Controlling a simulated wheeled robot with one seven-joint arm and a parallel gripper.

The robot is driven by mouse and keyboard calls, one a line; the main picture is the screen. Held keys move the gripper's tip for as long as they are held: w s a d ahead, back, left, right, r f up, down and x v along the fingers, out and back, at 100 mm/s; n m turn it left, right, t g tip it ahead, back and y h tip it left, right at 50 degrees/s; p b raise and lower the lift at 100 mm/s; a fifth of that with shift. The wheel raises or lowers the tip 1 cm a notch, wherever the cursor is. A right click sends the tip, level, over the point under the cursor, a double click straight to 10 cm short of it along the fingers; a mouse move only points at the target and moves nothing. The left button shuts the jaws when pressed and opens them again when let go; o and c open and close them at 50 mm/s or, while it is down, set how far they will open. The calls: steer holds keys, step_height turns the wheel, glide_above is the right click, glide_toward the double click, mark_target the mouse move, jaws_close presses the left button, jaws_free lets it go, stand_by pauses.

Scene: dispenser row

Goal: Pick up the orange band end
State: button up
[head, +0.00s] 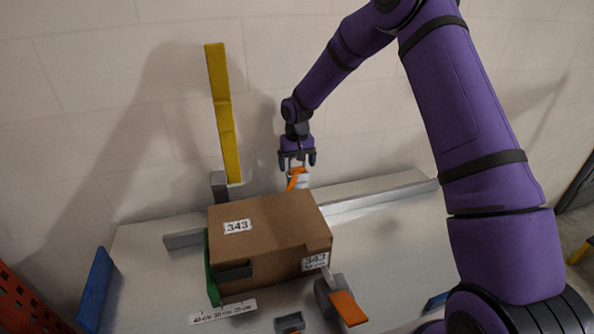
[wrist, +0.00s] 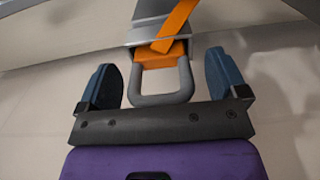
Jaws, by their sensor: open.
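The orange band (head: 296,179) hangs from a pale dispenser (head: 303,182) behind the box. In the wrist view the orange band (wrist: 178,24) slants up from an orange block (wrist: 160,54), which has a grey loop (wrist: 165,99) on it. My gripper (head: 297,163) is open above the band, pointing down. In the wrist view my gripper (wrist: 162,78) has its blue fingers on either side of the grey loop, with gaps on both sides. Whether the band's end lies level with the fingertips I cannot tell.
A brown box (head: 265,215) labelled 343 stands on the pale table (head: 400,230), in front of the band. A yellow post (head: 223,115) rises at left. A lever with an orange paddle (head: 347,308) sits at the front. The table's right part is mostly clear.

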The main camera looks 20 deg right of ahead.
steer(key=shift+f, duration=0.1)
steer(key=c, duration=1)
steer(key=shift+r, duration=0.2)
